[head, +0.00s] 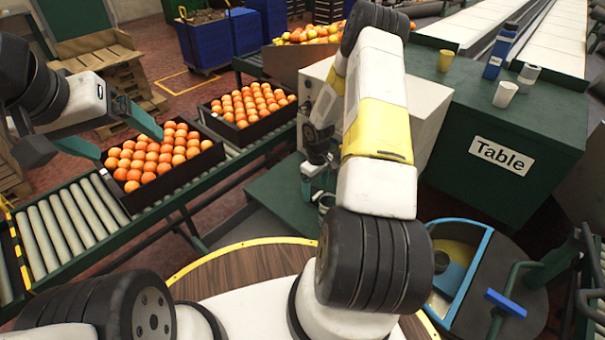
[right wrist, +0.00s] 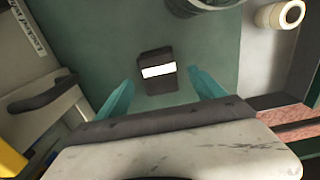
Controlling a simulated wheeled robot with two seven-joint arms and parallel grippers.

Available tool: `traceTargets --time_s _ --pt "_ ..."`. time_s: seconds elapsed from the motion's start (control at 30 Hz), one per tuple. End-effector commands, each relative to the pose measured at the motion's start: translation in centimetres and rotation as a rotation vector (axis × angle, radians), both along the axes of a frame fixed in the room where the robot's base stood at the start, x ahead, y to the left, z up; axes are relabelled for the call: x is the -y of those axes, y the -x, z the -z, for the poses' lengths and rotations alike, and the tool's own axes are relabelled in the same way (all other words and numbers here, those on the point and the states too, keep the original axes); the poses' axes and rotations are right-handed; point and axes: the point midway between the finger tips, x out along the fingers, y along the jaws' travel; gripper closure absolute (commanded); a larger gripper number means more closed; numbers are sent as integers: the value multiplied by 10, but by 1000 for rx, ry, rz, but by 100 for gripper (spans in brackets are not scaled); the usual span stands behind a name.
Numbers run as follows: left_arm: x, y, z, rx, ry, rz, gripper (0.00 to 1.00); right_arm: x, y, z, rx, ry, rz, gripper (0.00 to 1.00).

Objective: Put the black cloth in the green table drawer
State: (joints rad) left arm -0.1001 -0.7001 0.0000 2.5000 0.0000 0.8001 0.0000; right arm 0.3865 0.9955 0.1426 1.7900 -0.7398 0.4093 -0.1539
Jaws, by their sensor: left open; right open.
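The green table (head: 480,135) with a "Table" label stands at the right in the head view. A lower green surface (head: 272,208) lies left of it; I cannot tell if it is the drawer. In the right wrist view a small dark item (right wrist: 155,82) with a white band lies on a green surface (right wrist: 95,45); I cannot tell if it is the black cloth. My right gripper (right wrist: 161,84) is open, its fingers either side of that item, apart from it. In the head view my right gripper (head: 318,182) is partly hidden. My left gripper (head: 128,146) is open and empty near the oranges.
Crates of oranges (head: 160,192) sit on a roller conveyor (head: 72,218) at the left. A white cabinet (head: 425,105) stands beside the table. A blue bottle (head: 496,52), a white cup (head: 505,95) and a yellow cup (head: 446,61) stand on the table. A dark handle (right wrist: 42,97) shows at the left.

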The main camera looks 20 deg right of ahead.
Motion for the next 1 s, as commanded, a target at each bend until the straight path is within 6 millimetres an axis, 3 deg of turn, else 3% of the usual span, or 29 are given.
traceTargets --time_s 0.2,0.47,0.57,0.8,1.0 --pt "0 0 0 0 0 0 11 1 1 29 -1 1 0 22" --pt "0 0 0 0 0 0 11 1 1 31 0 0 0 22" --pt "0 0 0 0 0 0 11 1 1 31 0 0 0 38" --pt "0 0 0 0 0 0 11 1 1 31 0 0 0 85" --pt "0 0 0 0 0 0 11 1 1 31 0 0 0 88"
